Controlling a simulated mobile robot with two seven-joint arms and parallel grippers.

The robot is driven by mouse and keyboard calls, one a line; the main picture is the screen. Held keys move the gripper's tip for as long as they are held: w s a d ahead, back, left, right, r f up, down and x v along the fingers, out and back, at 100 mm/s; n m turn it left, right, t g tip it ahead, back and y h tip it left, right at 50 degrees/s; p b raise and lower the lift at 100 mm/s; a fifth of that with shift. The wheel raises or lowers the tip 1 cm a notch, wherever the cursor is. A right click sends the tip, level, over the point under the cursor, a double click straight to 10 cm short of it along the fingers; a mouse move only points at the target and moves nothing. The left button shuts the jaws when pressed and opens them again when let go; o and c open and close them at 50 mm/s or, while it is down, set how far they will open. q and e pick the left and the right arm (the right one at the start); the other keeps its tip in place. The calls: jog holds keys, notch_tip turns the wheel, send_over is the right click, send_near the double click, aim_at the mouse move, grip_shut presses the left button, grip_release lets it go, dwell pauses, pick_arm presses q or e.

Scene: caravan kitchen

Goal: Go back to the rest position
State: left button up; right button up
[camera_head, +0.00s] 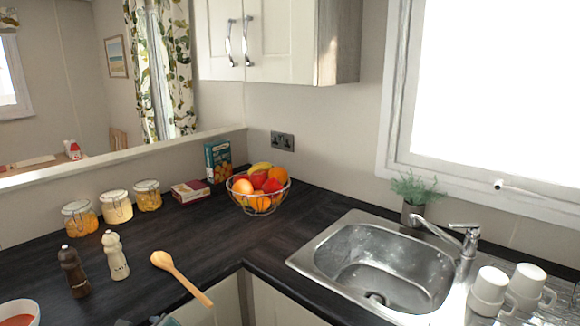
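A small dark and grey-teal part (162,321) shows at the bottom edge, left of centre, in the head view. It appears to be the tip of my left gripper, but most of it is cut off and I cannot tell whether it is open or shut. My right gripper is not in view. A wooden spoon (178,274) lies on the dark worktop (215,235), its handle reaching over the front edge.
Brown (73,270) and white (115,256) mills and a bowl (18,313) stand at left. Jars (117,207), boxes (217,160) and a fruit basket (260,190) are behind. The sink (385,262), tap (462,240) and white mugs (490,288) are at right.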

pick_arm(q)
jog(key=s+d+f+n+t+h, duration=0.1)
jog(key=s+d+f+n+h, duration=0.9)
jog(key=s, duration=0.6)
notch_tip(320, 180, down, 4)
jog(key=d+n, duration=0.2)
jog(key=n, duration=0.1)
jog(key=shift+s+f, duration=0.15)
jog(key=shift+s, duration=0.25)
jog(key=shift+o, duration=0.4)
jog(key=s+d+n+t+h, duration=0.1)
jog(key=s+d+n+h, duration=0.1)
jog(key=s+n, duration=0.3)
jog(key=shift+s+d+r+n, duration=0.15)
jog(key=shift+d+r+n, duration=0.2)
jog(key=shift+d+n, duration=0.2)
jog(key=shift+o, duration=0.4)
jog(key=shift+s+r+n, duration=0.1)
jog(key=shift+s+n, duration=0.1)
jog(key=shift+n, duration=0.15)
